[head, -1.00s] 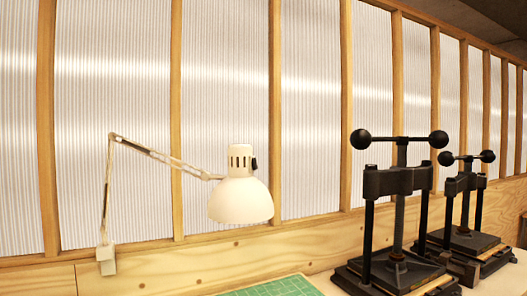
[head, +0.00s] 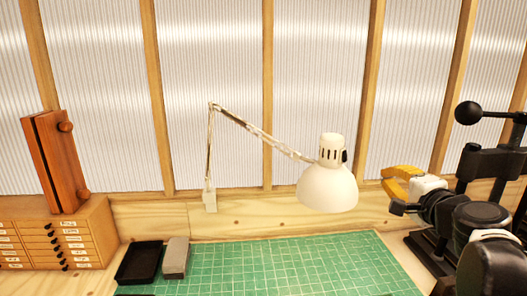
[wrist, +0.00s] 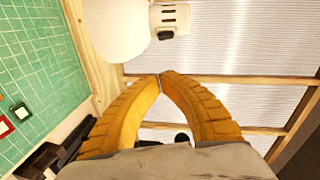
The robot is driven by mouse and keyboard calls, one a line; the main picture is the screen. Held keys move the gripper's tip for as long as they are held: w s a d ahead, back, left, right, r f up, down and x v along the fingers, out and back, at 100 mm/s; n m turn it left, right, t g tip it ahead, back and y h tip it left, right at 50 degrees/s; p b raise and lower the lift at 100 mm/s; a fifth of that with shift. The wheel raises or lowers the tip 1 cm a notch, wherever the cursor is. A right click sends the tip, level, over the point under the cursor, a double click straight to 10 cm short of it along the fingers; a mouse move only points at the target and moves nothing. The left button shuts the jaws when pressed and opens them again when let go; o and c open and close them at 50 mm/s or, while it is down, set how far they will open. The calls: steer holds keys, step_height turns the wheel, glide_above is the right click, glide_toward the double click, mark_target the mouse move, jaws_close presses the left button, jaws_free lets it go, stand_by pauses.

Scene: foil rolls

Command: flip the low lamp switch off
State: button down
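A white desk lamp (head: 327,188) hangs on a jointed arm above the green mat. Its small black switch (head: 345,156) is on the right side of the lamp's neck. In the wrist view the lamp head (wrist: 110,28) fills the top, with the dark switch (wrist: 166,35) on its slotted neck. My gripper (head: 388,181) is to the right of the lamp, apart from it. In the wrist view my gripper (wrist: 161,75) has its yellow fingertips together with nothing between them, below the switch in the picture. Which way the switch is set is too small to tell.
A green cutting mat (head: 270,262) covers the bench below the lamp. A black press (head: 490,165) stands at right behind my arm. A wooden drawer cabinet (head: 60,235), a black tray (head: 139,262) and a grey block (head: 175,257) are at left. A ribbed wall is behind.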

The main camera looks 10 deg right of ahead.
steer(key=p, duration=0.1)
glide_toward(344, 156)
steer(key=w+d+f, duration=0.3)
steer(key=w+d, duration=0.2)
steer(key=d, duration=0.1)
steer(key=w+a, duration=0.2)
steer(key=a+p, duration=0.1)
steer(key=shift+w+a+f, duration=0.1)
steer(key=shift+w+f, duration=0.2)
steer(key=shift+w, duration=0.1)
